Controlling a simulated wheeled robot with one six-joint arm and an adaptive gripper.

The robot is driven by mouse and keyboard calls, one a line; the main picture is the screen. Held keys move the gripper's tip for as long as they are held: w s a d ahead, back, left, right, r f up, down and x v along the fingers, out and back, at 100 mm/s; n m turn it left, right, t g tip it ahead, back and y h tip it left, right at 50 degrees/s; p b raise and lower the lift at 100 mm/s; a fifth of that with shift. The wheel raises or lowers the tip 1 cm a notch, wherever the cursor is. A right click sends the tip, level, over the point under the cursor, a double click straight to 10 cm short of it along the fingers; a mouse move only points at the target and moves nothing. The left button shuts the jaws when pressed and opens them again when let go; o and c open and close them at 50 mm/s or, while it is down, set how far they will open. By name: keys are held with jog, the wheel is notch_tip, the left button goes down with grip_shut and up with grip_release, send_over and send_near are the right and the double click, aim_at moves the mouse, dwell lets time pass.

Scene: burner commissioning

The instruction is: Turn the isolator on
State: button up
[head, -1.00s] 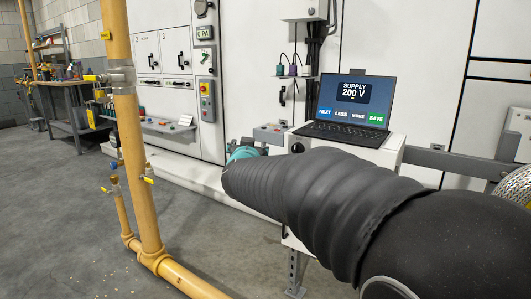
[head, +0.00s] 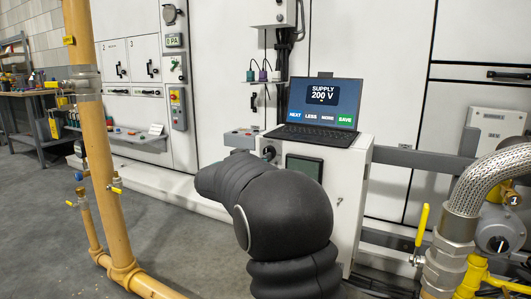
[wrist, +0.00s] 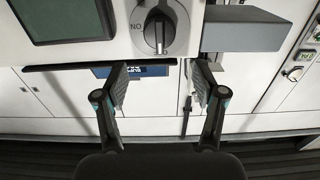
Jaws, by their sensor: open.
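The isolator is a dark rotary knob (wrist: 159,30) on a grey round plate, on the front of a white cabinet in the wrist view. Its grip bar stands upright in the picture, with the lettering ON upside down at its left. In the head view my arm hides the gripper.
A dark screen (head: 304,170) sits beside the knob on the white cabinet (head: 345,190). A laptop (head: 322,105) reading SUPPLY 200 V rests on top. A yellow pipe (head: 95,160) stands at left. A braided hose (head: 492,180) and yellow-handled valve (head: 422,225) are at right.

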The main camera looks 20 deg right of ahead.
aim_at(266, 150)
jog(key=x, duration=0.6)
jog(key=shift+w+d, duration=0.2)
jog(key=shift+d, duration=0.1)
jog(key=c, duration=1.1)
